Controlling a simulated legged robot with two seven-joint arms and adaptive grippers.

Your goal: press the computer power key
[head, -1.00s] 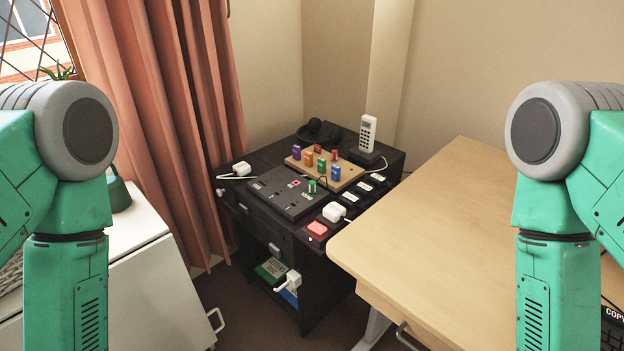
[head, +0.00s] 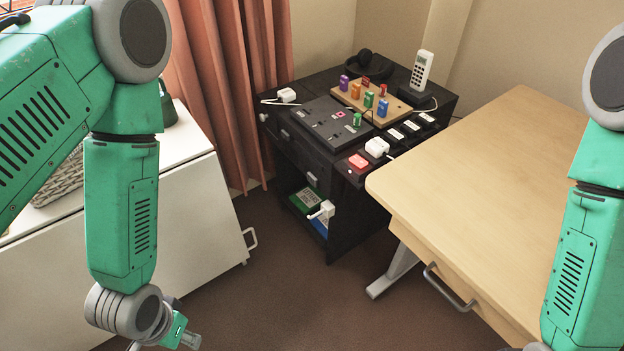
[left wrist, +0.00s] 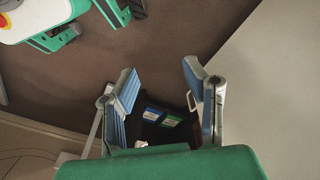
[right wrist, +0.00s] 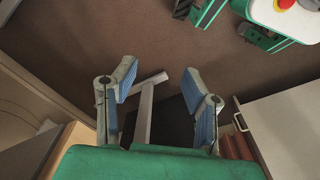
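A black cabinet (head: 330,190) stands at the back centre in the head view. On its right front edge is a glowing red key (head: 358,161), followed by a row of dark keys with white labels (head: 411,126). The labels are too small to read, so I cannot tell which one is the computer power key. My left gripper (head: 188,338) hangs low at the bottom left of the head view, well away from the keys. In the left wrist view its fingers (left wrist: 158,82) are apart and empty. My right gripper (right wrist: 159,82) is open and empty in the right wrist view.
A wooden desk (head: 480,180) stands close to the cabinet's right. A white cabinet (head: 190,240) is at the left. A white plug (head: 377,147) sits beside the red key. A board with coloured blocks (head: 410,104) and a phone (head: 422,70) are behind. Brown floor (head: 270,300) is open in front.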

